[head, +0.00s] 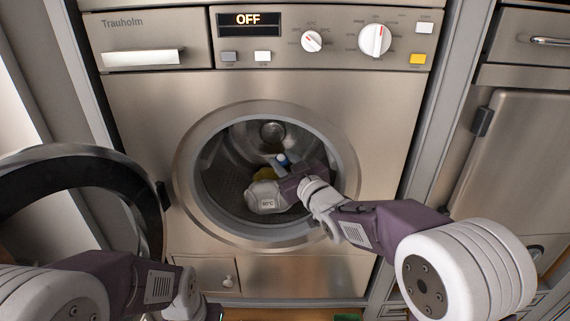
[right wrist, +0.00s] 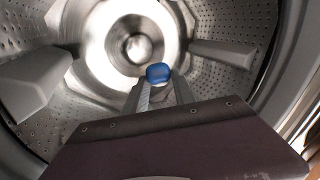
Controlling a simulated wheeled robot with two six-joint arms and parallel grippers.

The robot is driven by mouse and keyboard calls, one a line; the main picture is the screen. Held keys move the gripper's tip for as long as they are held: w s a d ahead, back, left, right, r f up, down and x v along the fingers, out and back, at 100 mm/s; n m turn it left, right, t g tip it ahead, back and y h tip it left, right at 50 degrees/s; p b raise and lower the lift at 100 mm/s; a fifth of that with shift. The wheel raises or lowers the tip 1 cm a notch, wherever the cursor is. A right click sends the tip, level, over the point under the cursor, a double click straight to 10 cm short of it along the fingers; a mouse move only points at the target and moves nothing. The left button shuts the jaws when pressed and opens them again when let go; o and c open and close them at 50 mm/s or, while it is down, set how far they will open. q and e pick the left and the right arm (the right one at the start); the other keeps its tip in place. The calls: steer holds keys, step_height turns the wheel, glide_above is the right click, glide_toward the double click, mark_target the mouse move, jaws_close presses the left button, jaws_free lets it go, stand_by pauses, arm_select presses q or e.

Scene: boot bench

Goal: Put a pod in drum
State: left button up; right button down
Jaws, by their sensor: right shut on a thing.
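The washing machine drum (head: 222,180) is open to view through its round opening, with a metal interior. My right gripper (head: 283,163) reaches inside the drum and is shut on a blue pod (head: 282,158). In the right wrist view the blue pod (right wrist: 158,73) sits between the fingertips (right wrist: 158,90), in front of the drum's bright back wall. The pod is held up, apart from the back wall as far as I can tell. My left arm comes in at the lower left, but its gripper does not show.
The round door (head: 150,205) stands open at the left. The display (head: 249,20) reads OFF. The drum rim (head: 345,165) lies close to my right wrist.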

steer(key=shift+w+f, duration=0.15)
steer(key=shift+w, duration=0.25)
steer(key=shift+s, duration=0.25)
steer(key=c, duration=1.3)
jaws_free()
steer(key=o, duration=0.4)
steer(key=shift+c, duration=0.2)
steer(key=shift+w, duration=0.1)
steer(key=b+v, duration=0.2)
steer(key=v, duration=0.7)
